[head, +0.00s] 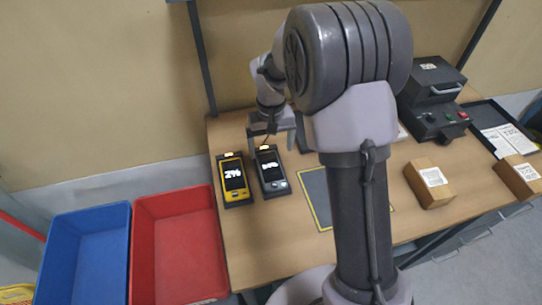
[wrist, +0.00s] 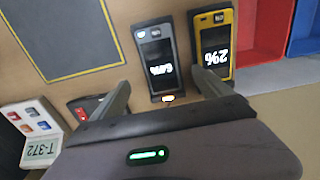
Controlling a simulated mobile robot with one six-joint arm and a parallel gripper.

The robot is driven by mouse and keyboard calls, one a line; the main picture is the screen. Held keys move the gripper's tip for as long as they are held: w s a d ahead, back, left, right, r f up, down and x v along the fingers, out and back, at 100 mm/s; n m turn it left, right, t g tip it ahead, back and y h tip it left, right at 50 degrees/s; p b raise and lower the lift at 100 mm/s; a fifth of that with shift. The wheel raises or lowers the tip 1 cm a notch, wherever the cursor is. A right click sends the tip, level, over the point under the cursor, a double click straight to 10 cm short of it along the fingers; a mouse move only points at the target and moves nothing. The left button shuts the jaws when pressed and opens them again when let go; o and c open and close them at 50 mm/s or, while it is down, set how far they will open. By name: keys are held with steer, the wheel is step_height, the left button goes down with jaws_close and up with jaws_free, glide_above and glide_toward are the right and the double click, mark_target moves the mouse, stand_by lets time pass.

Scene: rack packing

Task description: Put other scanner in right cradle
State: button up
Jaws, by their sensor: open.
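A yellow scanner (head: 234,182) and a grey scanner (head: 271,175) lie side by side near the table's left end. Both screens are lit; the yellow one (wrist: 212,45) seems to read 2%. My gripper (head: 271,128) is open and empty at the far end of the grey scanner. In the wrist view its fingers (wrist: 162,80) are on either side of the grey scanner's near end (wrist: 155,45); contact cannot be told. The right finger is close to the gap between the scanners.
A blue bin (head: 85,250) and a red bin (head: 178,245) stand left of the table. A yellow-edged dark mat (head: 316,190) lies right of the scanners, partly hidden by my arm. Cardboard boxes (head: 428,190) and a black machine (head: 432,100) stand at right.

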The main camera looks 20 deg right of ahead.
steer(key=s+a+r+m+t+y, duration=0.1)
steer(key=s+r+t, duration=0.1)
steer(key=s+r, duration=0.65)
steer(key=s+a+r+m+t, duration=0.1)
steer(key=s+r+m+t, duration=0.1)
steer(key=s+r, duration=0.65)
steer(key=s+a+r+m+t+y, duration=0.1)
steer(key=s+a+r, duration=0.1)
steer(key=s, duration=0.6)
steer(key=shift+r+t, duration=0.4)
step_height(320, 180, down, 7)
steer(key=b, duration=0.6)
steer(key=shift+b, duration=0.35)
